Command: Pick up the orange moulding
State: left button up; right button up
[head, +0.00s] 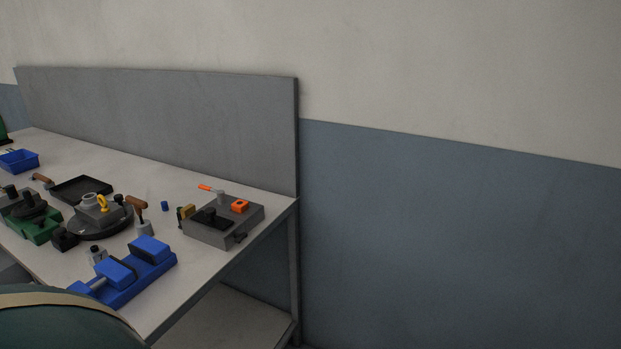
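A small orange block (240,206) with a dark spot on its top sits on the right part of a grey box-shaped fixture (222,230), near the right end of the workbench. It looks like the orange moulding. A thin orange bar (207,188), perhaps a handle, shows at the back of the fixture beside a light grey post. A black plate (210,218) lies on the fixture's top, left of the orange block. Neither of my grippers is in the head view.
The workbench (185,283) also bears a blue vise (132,277), a round dark turntable (98,226), a black tray (80,189), a blue bin (18,160) and a green device (38,228). A grey panel (200,125) stands along its back edge. Clear floor is not visible.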

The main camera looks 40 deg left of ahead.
aim_at(239, 207)
jog(key=i+l+u, duration=0.15)
jog(key=u, duration=0.3)
jog(key=i+l+u, duration=0.2)
jog(key=u, duration=0.2)
jog(key=i+l+u, duration=0.15)
jog(key=l+u, duration=0.15)
jog(key=u, duration=0.15)
